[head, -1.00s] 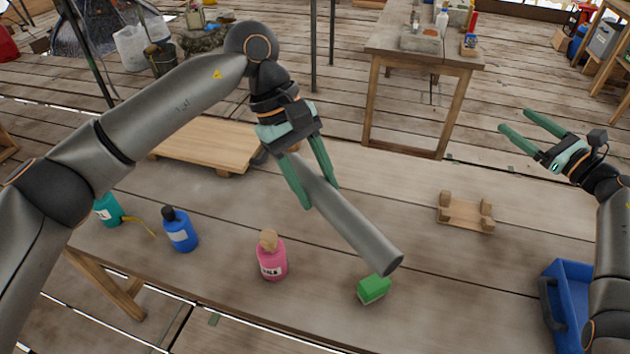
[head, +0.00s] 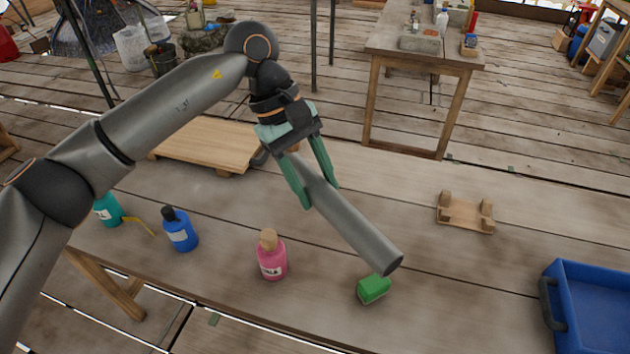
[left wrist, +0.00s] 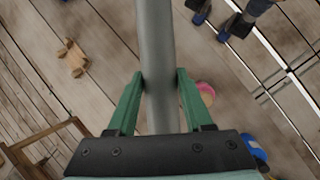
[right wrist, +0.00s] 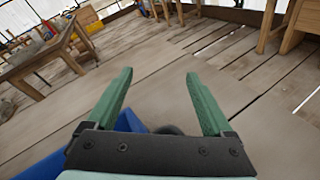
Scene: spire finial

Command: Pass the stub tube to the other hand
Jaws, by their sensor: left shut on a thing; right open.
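The stub tube (head: 355,228) is a plain grey cylinder. My left gripper (head: 322,198) is shut on it near its upper end and holds it tilted above the table, its lower end toward the front right. In the left wrist view the tube (left wrist: 156,60) runs straight away between the two green fingers (left wrist: 158,90). My right gripper is out of the head view. In the right wrist view its fingers (right wrist: 158,85) are spread wide with nothing between them.
A pink bottle (head: 271,258), a blue bottle (head: 179,230) and a green block (head: 374,289) stand along the table's front. A wooden cradle (head: 466,213) sits at right, a blue bin (head: 600,280) at the right edge. A wooden board (head: 205,145) lies behind.

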